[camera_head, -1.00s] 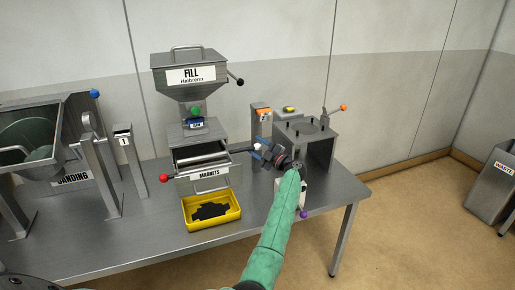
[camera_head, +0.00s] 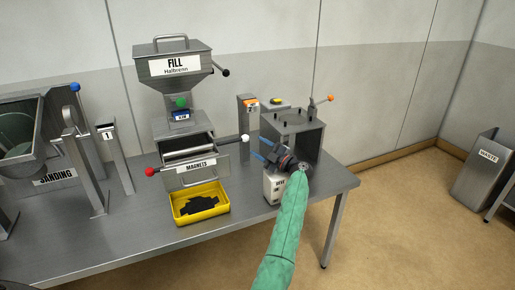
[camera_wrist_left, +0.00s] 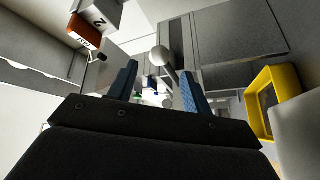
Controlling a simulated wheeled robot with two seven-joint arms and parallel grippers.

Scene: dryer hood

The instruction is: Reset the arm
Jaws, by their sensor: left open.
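My left gripper (camera_head: 262,149) has blue fingers and stands open and empty at the end of my green-sleeved arm. It is to the right of the magnets machine (camera_head: 184,148), near its lever with a white ball knob (camera_head: 245,138). The knob appears just beyond the fingers and apart from them. In the left wrist view the two blue fingers (camera_wrist_left: 157,88) are spread, with the white knob (camera_wrist_left: 160,55) beyond them. My right gripper is not in view.
A grey hood box with an orange-knobbed lever (camera_head: 321,103) stands behind my gripper. A white labelled container (camera_head: 274,188) stands below it. A yellow tray (camera_head: 200,216) with dark pieces sits in front of the magnets machine. Post 2 (camera_head: 248,112) is close behind. The table's front right is clear.

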